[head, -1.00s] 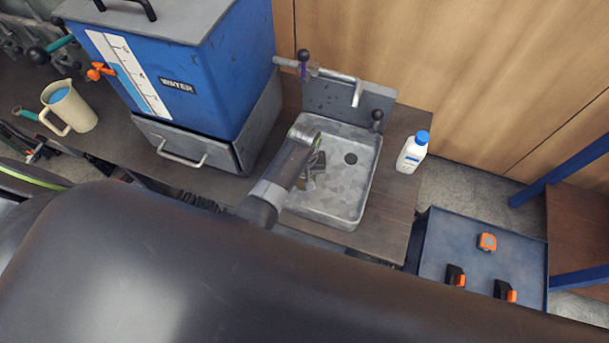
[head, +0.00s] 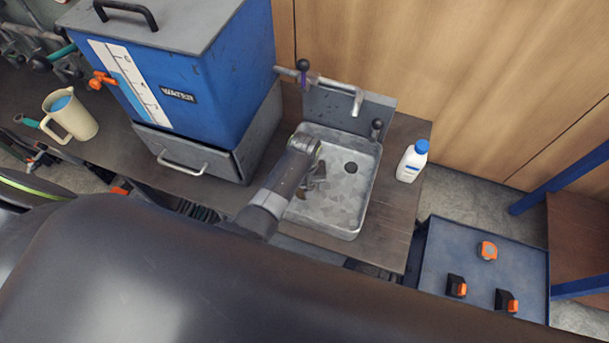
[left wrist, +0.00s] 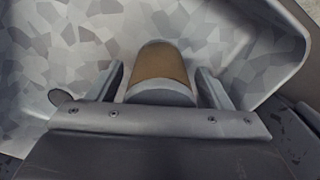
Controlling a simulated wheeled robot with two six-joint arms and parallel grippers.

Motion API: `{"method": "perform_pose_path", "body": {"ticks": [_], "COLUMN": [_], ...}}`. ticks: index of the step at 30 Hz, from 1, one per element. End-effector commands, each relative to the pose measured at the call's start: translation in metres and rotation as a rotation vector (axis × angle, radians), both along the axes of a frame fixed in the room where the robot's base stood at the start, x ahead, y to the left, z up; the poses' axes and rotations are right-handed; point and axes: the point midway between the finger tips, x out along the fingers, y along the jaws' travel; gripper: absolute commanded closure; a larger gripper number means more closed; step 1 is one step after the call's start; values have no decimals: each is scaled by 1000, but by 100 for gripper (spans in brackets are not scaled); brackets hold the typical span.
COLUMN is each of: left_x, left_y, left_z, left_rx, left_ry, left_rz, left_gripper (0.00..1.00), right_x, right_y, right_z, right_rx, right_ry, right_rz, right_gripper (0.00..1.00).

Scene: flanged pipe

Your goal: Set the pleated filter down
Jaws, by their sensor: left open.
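The pleated filter (left wrist: 165,68), a brown cylinder with a grey end cap, is in the grey sink basin (head: 350,213) and shows in the left wrist view. My left gripper (left wrist: 160,78) is open, with one finger on each side of the filter. Small gaps show between the fingers and the filter. In the head view my left gripper (head: 312,180) is low over the left part of the basin, and my arm hides most of what is there. My right gripper is not in view.
A tap (head: 340,85) rises behind the sink. A white bottle with a blue cap (head: 411,163) stands to its right. A blue water tank (head: 190,80) is on the left, with a beige jug (head: 78,118) beyond it. A blue box with orange switches (head: 470,275) is at lower right.

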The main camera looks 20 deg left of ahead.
Motion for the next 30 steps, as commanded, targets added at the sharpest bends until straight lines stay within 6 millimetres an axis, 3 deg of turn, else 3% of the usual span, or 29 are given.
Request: {"method": "perform_pose_path", "body": {"ticks": [18,30], "left_x": [1,1], "left_y": [-1,-1], "left_z": [103,118], "left_rx": [-1,-1], "left_ry": [-4,-1], "left_rz": [-1,-1], "left_gripper": [28,28], "right_x": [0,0], "right_y": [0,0], "right_z": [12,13], "right_rx": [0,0], "right_ry": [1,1], "right_rz": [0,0], "right_gripper": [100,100]}}
